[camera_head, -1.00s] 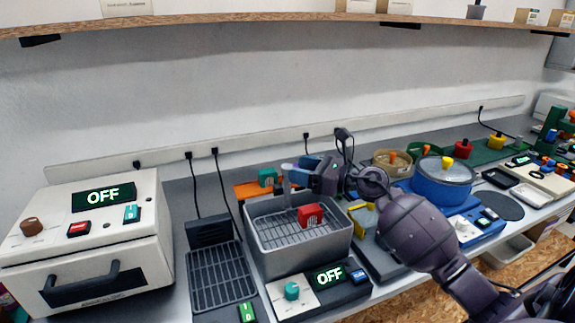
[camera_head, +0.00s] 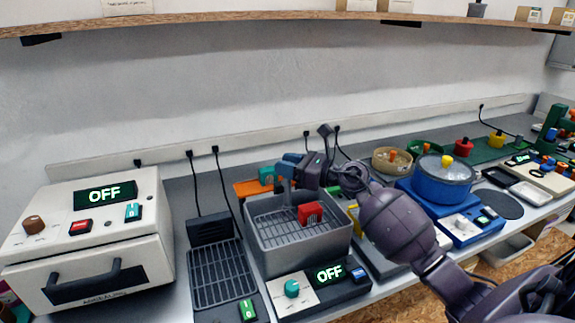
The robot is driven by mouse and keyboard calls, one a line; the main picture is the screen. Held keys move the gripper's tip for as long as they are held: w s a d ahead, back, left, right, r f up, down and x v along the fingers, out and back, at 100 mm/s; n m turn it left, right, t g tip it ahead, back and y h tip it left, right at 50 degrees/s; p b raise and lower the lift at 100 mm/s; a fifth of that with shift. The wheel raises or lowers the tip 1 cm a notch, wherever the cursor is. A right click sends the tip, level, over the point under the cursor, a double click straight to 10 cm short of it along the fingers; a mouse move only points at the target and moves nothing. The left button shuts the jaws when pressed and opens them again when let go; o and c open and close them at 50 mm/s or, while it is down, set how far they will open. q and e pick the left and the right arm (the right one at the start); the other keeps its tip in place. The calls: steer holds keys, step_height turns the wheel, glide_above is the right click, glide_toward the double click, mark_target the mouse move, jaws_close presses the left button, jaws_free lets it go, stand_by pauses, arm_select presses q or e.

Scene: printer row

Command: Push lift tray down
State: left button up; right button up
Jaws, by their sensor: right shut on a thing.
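The lift tray is a grey wire mesh tray (camera_head: 282,226) inside a grey rectangular tank (camera_head: 272,262) at the centre of the bench. A grey upright handle (camera_head: 286,190) rises at the tray's back edge. A red part (camera_head: 310,212) lies on the right side of the mesh. My right gripper (camera_head: 290,168) is shut on the top of the handle, above the tank's back rim. The gripper's own body partly hides its fingers and the grip. My left gripper is out of view.
A control panel with an OFF display (camera_head: 330,273) fronts the tank. A white machine (camera_head: 85,240) stands left, beside a dark grille plate (camera_head: 220,273). Teal and orange parts (camera_head: 262,182) lie behind the tank. A blue pot (camera_head: 442,182) stands right of my arm.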

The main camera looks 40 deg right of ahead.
mark_target(288, 186)
jaws_close()
steer(key=shift+f+b, duration=0.35)
steer(key=shift+f, duration=0.15)
step_height(288, 186, down, 3)
steer(key=shift+f+b, duration=0.1)
steer(key=shift+b, duration=0.85)
steer(key=shift+f, duration=0.1)
steer(key=shift+r, duration=0.2)
steer(key=o, duration=0.6)
jaws_free()
steer(key=o, duration=0.3)
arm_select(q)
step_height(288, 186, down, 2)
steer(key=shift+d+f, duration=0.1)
arm_select(e)
steer(key=shift+d, duration=0.1)
